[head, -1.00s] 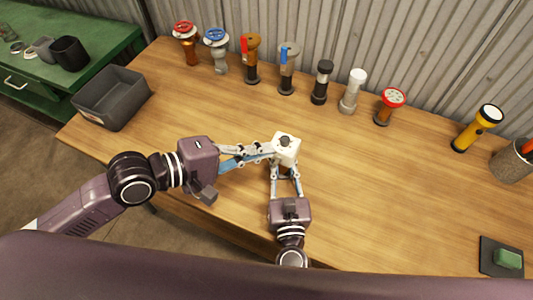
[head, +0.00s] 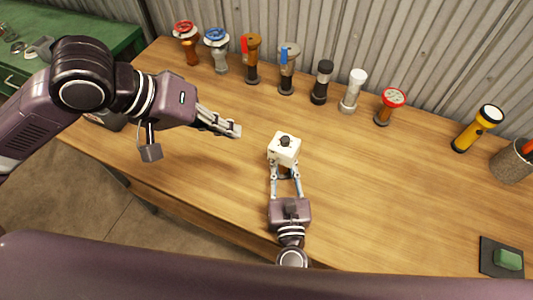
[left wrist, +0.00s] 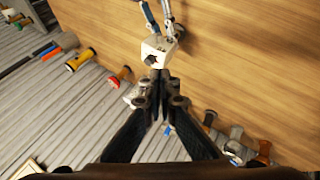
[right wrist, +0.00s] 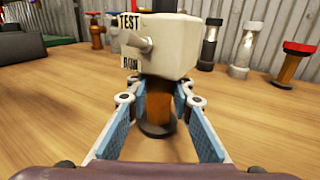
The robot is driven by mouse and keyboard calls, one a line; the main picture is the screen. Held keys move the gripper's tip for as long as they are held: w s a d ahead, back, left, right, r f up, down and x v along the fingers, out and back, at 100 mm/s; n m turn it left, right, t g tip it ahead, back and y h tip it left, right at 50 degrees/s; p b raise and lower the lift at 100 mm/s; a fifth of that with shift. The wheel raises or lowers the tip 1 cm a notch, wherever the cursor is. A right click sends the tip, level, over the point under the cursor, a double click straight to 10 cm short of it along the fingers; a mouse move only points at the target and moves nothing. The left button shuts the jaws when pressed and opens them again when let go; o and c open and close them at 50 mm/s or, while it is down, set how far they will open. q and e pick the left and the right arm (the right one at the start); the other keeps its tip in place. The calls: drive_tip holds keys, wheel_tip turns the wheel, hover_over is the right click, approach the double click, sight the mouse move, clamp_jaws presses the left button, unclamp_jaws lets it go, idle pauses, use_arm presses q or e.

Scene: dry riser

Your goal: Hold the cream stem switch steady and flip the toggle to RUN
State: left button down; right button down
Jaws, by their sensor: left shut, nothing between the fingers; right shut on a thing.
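The cream stem switch (head: 285,150) stands upright on the wooden bench, a cream box with a dark knob on top. In the right wrist view its box (right wrist: 165,45) sits on a brown stem (right wrist: 158,105). My right gripper (head: 277,168) is shut on that stem. The toggle (right wrist: 143,45) sticks out of one face, between a TEST label above and a partly legible label below; its setting is hard to tell. My left gripper (head: 236,131) is shut and empty, above the bench to the switch's left, apart from it. The switch also shows in the left wrist view (left wrist: 158,50).
A row of valves and fittings, including a red-topped one (head: 391,100), stands along the corrugated wall. A yellow torch (head: 478,130) and a speckled pot (head: 512,162) are at the right. The bench right of the switch is clear.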

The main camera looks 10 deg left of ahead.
use_arm(q)
approach(277, 159)
drive_tip(key=w, duration=0.1)
drive_tip(key=w+d+f, duration=0.1)
drive_tip(key=w, duration=0.1)
drive_tip(key=shift+w+d+f, duration=0.2)
drive_tip(key=shift+s+d+f, duration=0.25)
drive_tip(key=shift+s+f, duration=0.05)
drive_tip(key=shift+f, duration=0.25)
drive_tip(key=shift+s+d+f, duration=0.25)
drive_tip(key=shift+s+f, duration=0.05)
drive_tip(key=shift+f, duration=0.2)
drive_tip(key=shift+s+d+f, duration=0.25)
drive_tip(key=shift+d+f, duration=0.05)
drive_tip(key=shift+f, duration=0.15)
drive_tip(key=shift+s+a+f, duration=0.15)
drive_tip(key=shift+s+f, duration=0.05)
drive_tip(key=shift+f, duration=0.05)
